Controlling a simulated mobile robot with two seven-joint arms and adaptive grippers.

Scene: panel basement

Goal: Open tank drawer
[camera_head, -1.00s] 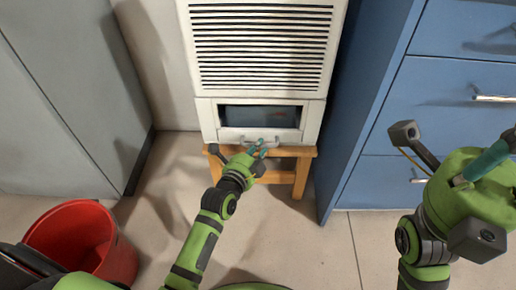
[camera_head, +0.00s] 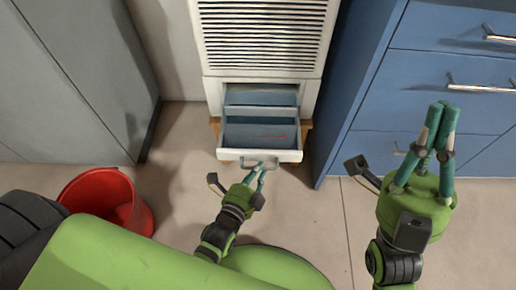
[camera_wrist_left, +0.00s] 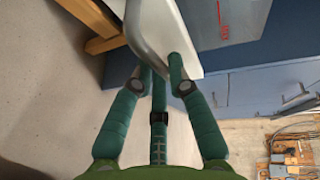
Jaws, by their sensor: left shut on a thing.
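The white tank drawer (camera_head: 262,155) at the base of the white louvred unit is pulled out toward me, showing a blue-grey inside with a divider. Its grey bar handle (camera_head: 258,166) is on the front. My left gripper (camera_head: 260,167) is shut on this handle.
A blue cabinet (camera_head: 400,75) with metal handles stands close on the right. A grey cabinet (camera_head: 75,75) is on the left. A red bucket (camera_head: 128,205) stands on the floor at left. The unit rests on a wooden stool (camera_head: 306,130). Floor in front is partly clear.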

